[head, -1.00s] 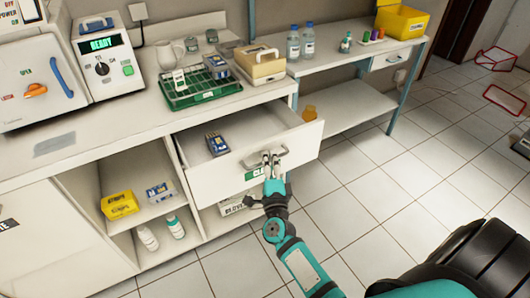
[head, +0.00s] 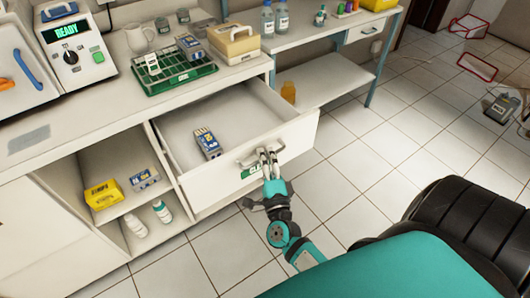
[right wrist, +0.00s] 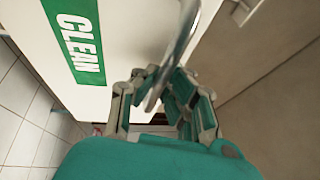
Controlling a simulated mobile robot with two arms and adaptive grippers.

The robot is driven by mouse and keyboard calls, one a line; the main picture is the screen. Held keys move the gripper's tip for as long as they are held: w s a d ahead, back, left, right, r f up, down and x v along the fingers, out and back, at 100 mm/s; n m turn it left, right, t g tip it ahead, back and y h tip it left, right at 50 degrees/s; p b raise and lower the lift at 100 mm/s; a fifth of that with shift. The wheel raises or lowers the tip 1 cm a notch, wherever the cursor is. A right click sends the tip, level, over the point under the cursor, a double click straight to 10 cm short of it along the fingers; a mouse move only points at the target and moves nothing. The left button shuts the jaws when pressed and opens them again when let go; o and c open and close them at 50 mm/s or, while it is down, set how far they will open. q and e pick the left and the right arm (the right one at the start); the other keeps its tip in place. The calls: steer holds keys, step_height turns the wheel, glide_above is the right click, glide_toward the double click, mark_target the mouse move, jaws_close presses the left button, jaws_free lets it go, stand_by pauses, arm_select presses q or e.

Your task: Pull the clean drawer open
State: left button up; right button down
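The clean drawer (head: 222,178) is pulled well out from the white counter. Its front carries a metal bar handle (head: 250,160) and a green label, which reads CLEAN in the right wrist view (right wrist: 76,38). A blue and white box (head: 207,143) lies inside the drawer. My right gripper (head: 268,157) is at the right half of the handle. In the right wrist view, its fingers (right wrist: 162,78) close around the handle bar (right wrist: 178,50), one on each side. My left gripper is not in view.
Below the counter, an open shelf holds a yellow box (head: 103,194), and white bottles (head: 162,211) stand lower. A green rack (head: 172,75) stands on top. A side table (head: 340,50) is behind. The tiled floor (head: 380,150) before the drawer is clear.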

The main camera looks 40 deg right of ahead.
steer(key=c, duration=1.6)
jaws_free()
steer(key=shift+f, duration=0.2)
steer(key=shift+c, duration=0.2)
steer(key=shift+r, duration=0.1)
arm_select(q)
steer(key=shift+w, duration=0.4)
arm_select(e)
steer(key=v, duration=1.2)
